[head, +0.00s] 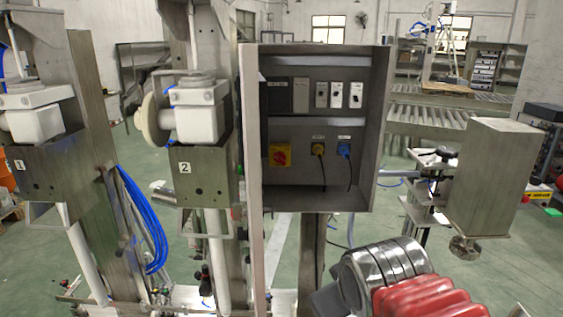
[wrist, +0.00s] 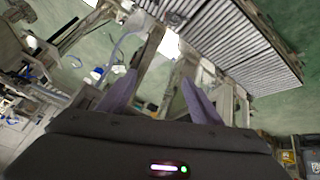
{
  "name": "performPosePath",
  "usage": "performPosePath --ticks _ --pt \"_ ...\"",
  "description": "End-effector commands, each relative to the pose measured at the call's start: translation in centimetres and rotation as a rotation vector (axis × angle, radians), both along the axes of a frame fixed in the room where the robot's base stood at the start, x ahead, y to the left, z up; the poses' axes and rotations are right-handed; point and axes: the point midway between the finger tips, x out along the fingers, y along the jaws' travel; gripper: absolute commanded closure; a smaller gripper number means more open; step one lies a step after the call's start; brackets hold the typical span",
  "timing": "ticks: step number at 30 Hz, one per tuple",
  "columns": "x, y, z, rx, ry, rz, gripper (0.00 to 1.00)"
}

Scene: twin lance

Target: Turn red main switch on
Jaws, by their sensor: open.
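The red main switch (head: 280,155) is a red rotary knob on a yellow plate, at the lower left inside the open grey electrical cabinet (head: 382,130) in the head view. Whether it is on or off is too small to tell. My gripper (wrist: 160,88) shows in the wrist view with its two purple-grey fingers spread apart and nothing between them. In the head view only my arm's grey and red links show at the bottom, below and right of the cabinet; the gripper's fingertips are not visible there. The switch does not show in the wrist view.
A yellow plug (head: 318,148) and a blue plug (head: 343,150) with hanging cables sit right of the switch. The cabinet's open door (head: 252,150) stands at its left edge. A metal box on a stand (head: 490,175) is at the right. A roller conveyor (head: 430,115) lies behind.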

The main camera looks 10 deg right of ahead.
Motion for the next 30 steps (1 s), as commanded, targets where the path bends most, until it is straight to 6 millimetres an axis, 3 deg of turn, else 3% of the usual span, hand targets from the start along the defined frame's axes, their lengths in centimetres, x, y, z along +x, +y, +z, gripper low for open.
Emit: performPosePath --ticks 6,14,24,30 --pt "7.8 -2.1 3.5 -0.298 -0.107 0.253 0.41" --pt "16.8 -3.0 7.2 -0.678 -0.212 0.564 0.41" --pt "27.6 -1.6 10.2 -1.198 -0.326 0.971 0.41" --pt "32.5 0.1 10.7 -1.474 -0.388 1.171 0.41"
